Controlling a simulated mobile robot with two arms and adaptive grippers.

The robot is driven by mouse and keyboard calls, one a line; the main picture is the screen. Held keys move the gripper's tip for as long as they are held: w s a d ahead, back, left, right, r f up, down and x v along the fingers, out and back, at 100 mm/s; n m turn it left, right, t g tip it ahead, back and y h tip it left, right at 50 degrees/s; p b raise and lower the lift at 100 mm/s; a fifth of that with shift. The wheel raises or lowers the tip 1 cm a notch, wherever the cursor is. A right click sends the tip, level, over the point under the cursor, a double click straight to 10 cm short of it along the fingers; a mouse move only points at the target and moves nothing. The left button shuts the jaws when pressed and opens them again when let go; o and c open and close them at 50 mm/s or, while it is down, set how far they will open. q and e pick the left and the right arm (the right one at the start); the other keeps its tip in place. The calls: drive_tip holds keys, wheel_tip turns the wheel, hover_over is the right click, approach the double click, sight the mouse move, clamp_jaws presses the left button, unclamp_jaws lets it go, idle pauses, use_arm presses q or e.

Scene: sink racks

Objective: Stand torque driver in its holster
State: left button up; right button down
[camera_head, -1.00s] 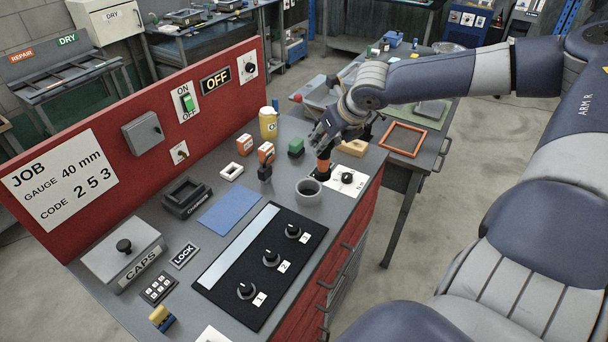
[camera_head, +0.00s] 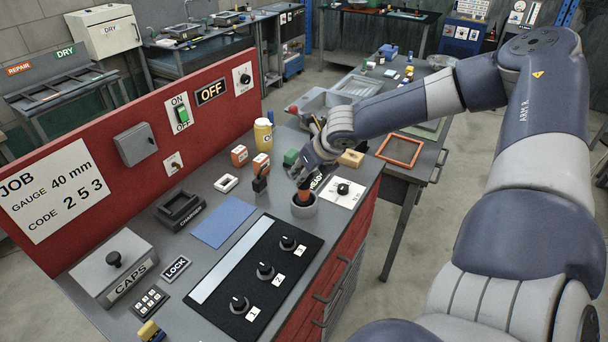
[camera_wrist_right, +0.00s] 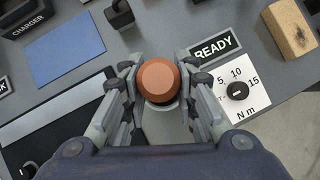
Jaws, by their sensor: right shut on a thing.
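The torque driver, with an orange handle (camera_head: 305,187), stands roughly upright at the round grey holster (camera_head: 304,210). Its dark lower part shows at the holster's mouth; how deep it sits I cannot tell. My right gripper (camera_head: 308,176) is shut on the driver from above. In the right wrist view, the orange handle end (camera_wrist_right: 159,80) lies between the two fingers of my right gripper (camera_wrist_right: 158,92). The grey holster (camera_wrist_right: 165,125) shows beneath it, partly hidden by the handle and fingers. My left gripper is not in view.
A READY label (camera_wrist_right: 215,47) and a torque dial (camera_head: 343,188) lie beside the holster. A black panel with knobs (camera_head: 255,275) lies in front. A red backboard (camera_head: 135,165) bounds the bench.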

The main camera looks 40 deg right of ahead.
drive_tip(key=shift+w+f, duration=0.15)
drive_tip(key=shift+f, duration=0.6)
drive_tip(key=c, duration=1.3)
unclamp_jaws()
drive_tip(key=shift+f, duration=0.15)
drive_tip(key=shift+s+r, duration=0.25)
drive_tip(key=shift+r, duration=0.25)
drive_tip(key=shift+p+v, duration=1.8)
drive_tip(key=shift+v, duration=3.85)
